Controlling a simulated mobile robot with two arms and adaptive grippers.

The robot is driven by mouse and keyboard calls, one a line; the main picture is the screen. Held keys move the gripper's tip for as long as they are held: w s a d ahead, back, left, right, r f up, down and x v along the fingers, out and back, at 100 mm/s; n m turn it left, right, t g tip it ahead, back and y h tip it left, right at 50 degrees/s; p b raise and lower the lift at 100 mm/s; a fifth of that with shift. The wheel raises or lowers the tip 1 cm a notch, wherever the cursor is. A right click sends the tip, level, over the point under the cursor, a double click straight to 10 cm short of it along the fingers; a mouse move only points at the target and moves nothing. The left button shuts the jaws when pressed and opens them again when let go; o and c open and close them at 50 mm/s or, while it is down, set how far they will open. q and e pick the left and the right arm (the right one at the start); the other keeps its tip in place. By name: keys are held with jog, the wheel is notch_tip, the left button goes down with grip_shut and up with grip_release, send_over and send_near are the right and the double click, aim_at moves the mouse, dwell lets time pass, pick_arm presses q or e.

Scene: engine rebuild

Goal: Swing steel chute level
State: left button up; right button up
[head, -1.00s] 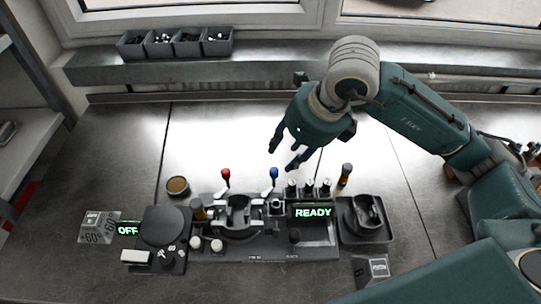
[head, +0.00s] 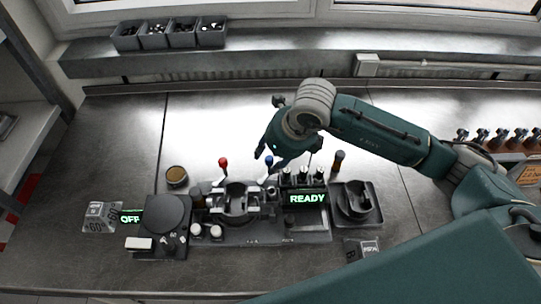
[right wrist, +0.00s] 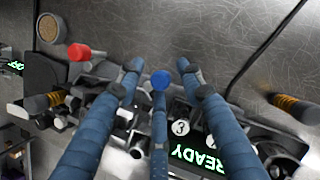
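My right gripper (head: 268,163) hangs just above the blue-knobbed lever of the central fixture (head: 237,201). Its blue fingers (right wrist: 158,72) are spread in the right wrist view, with the blue knob (right wrist: 160,80) between them. I cannot tell whether they touch it. In the head view the blue knob (head: 268,160) is close to the fingertips. The red-knobbed lever (head: 223,163) stands upright to the left; its knob (right wrist: 78,52) also shows in the right wrist view. I cannot single out a steel chute for certain among the fixture's metal parts. My left gripper is out of view.
A lit READY display (head: 307,198) and several small posts stand right of the fixture. A dark tray (head: 372,215) lies further right. A round platform (head: 165,214) with an OFF display (head: 130,217) is at left.

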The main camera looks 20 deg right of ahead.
grip_shut()
jog(key=shift+w, duration=0.1)
jog(key=shift+w+n+b, duration=0.2)
jog(key=shift+n+b, duration=0.2)
jog(key=shift+b, duration=0.5)
jog(key=shift+w+a+r+n+g+y+b, duration=0.1)
jog(key=shift+w+a+n+g+y+b, duration=0.5)
jog(key=shift+n+b, duration=1.9)
jog(key=shift+s+a+r+n+g+y+b, duration=0.15)
jog(key=shift+a+n+g+b, duration=0.9)
jog(key=shift+n+b, duration=1.45)
jog(key=shift+w+a+n+g+y+b, duration=0.35)
jog(key=shift+a+n+g+b, duration=0.5)
jog(key=shift+n+b, duration=1.65)
jog(key=shift+d, duration=0.1)
jog(key=shift+s, duration=0.1)
